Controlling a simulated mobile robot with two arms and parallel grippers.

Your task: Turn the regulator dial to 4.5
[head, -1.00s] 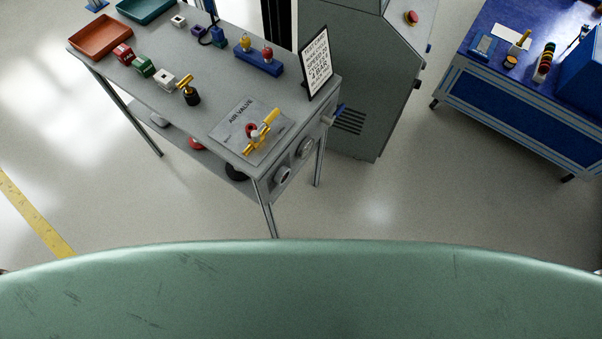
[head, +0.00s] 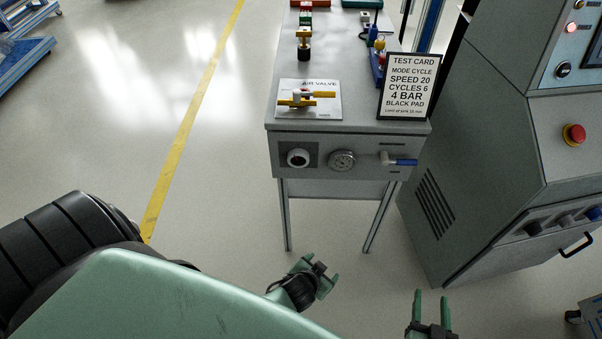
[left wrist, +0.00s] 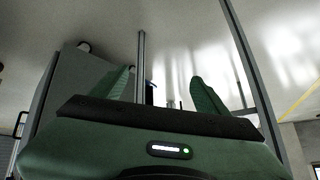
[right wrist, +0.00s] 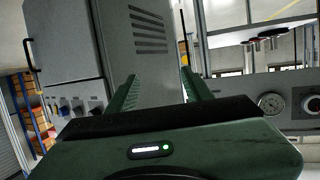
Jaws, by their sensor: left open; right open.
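My left gripper (head: 321,274) is open and empty, below and in front of the panel. My right gripper (head: 432,297) is open and empty, lower and further right. Neither touches the panel.
A blue-handled lever (head: 400,161) is on the panel's right. The yellow air valve (head: 306,96) and a test card (head: 409,87) reading 4 BAR are on the bench top. A grey machine cabinet (head: 470,150) stands close on the right. The floor left of the bench is clear.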

